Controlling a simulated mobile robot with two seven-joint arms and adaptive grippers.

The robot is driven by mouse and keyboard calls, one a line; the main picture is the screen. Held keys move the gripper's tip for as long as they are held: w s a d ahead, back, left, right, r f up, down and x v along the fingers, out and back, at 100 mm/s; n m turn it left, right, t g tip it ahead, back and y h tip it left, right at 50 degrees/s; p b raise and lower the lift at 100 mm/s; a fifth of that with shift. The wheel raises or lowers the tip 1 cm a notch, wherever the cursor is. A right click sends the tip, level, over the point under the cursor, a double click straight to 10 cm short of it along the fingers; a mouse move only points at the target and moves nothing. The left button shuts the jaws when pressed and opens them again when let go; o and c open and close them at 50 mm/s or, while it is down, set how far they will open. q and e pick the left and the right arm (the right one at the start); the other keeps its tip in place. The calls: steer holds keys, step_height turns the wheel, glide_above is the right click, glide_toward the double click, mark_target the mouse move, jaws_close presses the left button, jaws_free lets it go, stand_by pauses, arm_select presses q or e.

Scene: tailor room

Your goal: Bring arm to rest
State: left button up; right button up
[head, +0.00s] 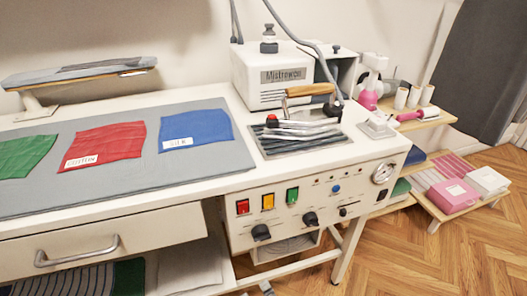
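Neither of my grippers and neither arm can be made out in the head view. A small dark grey piece (267,287) shows at the bottom edge, too little of it to tell what it is. An iron (308,127) with a wooden handle rests on a dark pad at the right end of the white ironing table (225,186). Green (24,155), red (104,145) and blue (194,130) cloths lie flat on the table's grey top.
A white steam unit (272,76) stands behind the iron, with a hose rising from it. A control panel (310,205) and a drawer (100,244) face the front. A sleeve board (80,74) stands back left. Wooden floor (430,255) is clear at front right; low shelves (420,117) stand beyond.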

steer(key=s+d+f+n+g+h, duration=0.25)
steer(key=s+d+f, duration=0.35)
steer(key=s, duration=0.4)
steer(key=s+d+f+n+g+h, duration=0.2)
steer(key=s+d+f+n+g, duration=0.15)
steer(key=s+d, duration=0.55)
steer(key=s+d+f+n+g+h, duration=0.35)
steer(key=s+d+f, duration=0.2)
steer(key=s, duration=0.55)
arm_select(q)
steer(key=w+r+t+p, duration=0.1)
steer(key=w+r+p, duration=0.3)
steer(key=r+p, duration=0.7)
steer(key=w+r+t+p, duration=0.1)
steer(key=w+r+p, duration=0.2)
steer(key=r+p, duration=0.8)
steer(key=shift+w+d+r+p, duration=0.2)
steer(key=shift+w+d+p, duration=0.15)
steer(key=shift+p, duration=0.3)
arm_select(e)
steer(key=w+r+t, duration=0.1)
steer(key=w+r, duration=0.2)
steer(key=r, duration=0.8)
steer(key=w+r+t+y, duration=0.1)
steer(key=w+r+t, duration=0.1)
steer(key=r, duration=0.9)
steer(key=shift+w+a, duration=0.4)
steer(key=shift+w, duration=0.45)
arm_select(q)
steer(key=shift+t, duration=0.3)
